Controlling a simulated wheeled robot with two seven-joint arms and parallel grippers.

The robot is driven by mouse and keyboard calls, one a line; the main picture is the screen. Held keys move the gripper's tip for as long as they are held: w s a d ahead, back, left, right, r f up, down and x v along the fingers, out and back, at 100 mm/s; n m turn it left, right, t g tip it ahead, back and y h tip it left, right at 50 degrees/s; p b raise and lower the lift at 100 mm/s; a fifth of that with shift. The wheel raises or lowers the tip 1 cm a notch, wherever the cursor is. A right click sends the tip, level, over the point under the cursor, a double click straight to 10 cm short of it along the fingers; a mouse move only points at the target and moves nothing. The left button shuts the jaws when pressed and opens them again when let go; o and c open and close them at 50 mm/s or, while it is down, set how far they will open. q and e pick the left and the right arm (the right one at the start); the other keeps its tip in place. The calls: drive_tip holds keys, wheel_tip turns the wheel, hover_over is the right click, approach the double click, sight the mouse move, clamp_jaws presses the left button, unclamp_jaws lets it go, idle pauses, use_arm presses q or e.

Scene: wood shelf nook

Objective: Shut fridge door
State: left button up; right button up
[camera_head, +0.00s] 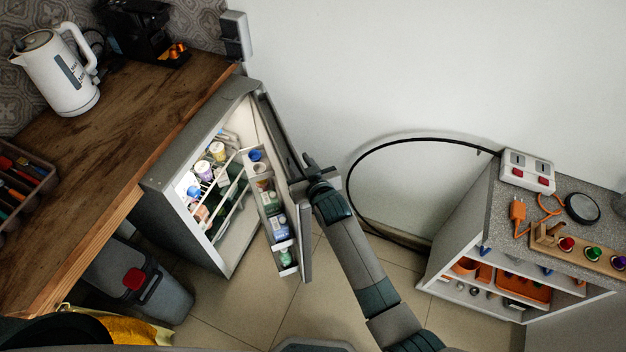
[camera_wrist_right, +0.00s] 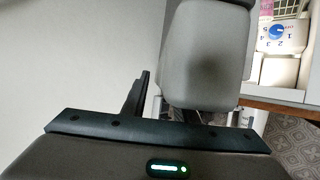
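The small grey fridge (camera_head: 165,214) stands under the wooden counter in the head view. Its door (camera_head: 305,238) hangs wide open, swung out to the right, with bottles and jars in the door racks. The lit inside and its stocked shelves show. My right gripper (camera_head: 309,166) is at the outer side of the door, around its middle to upper part. It looks very close to the door or touching it; I cannot tell which. Its fingers are partly hidden and look dark, so their opening is unclear. My left gripper is not in view.
The wooden counter (camera_head: 118,110) holds a white kettle (camera_head: 60,72) and a black machine (camera_head: 147,32). A grey bin (camera_head: 140,280) with a red part stands left of the fridge. A low shelf unit (camera_head: 470,235) stands at right, with a black cable behind. Tiled floor between is clear.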

drive_tip(key=b+v, duration=0.2)
drive_tip(key=v, duration=1.5)
drive_tip(key=shift+b, duration=0.35)
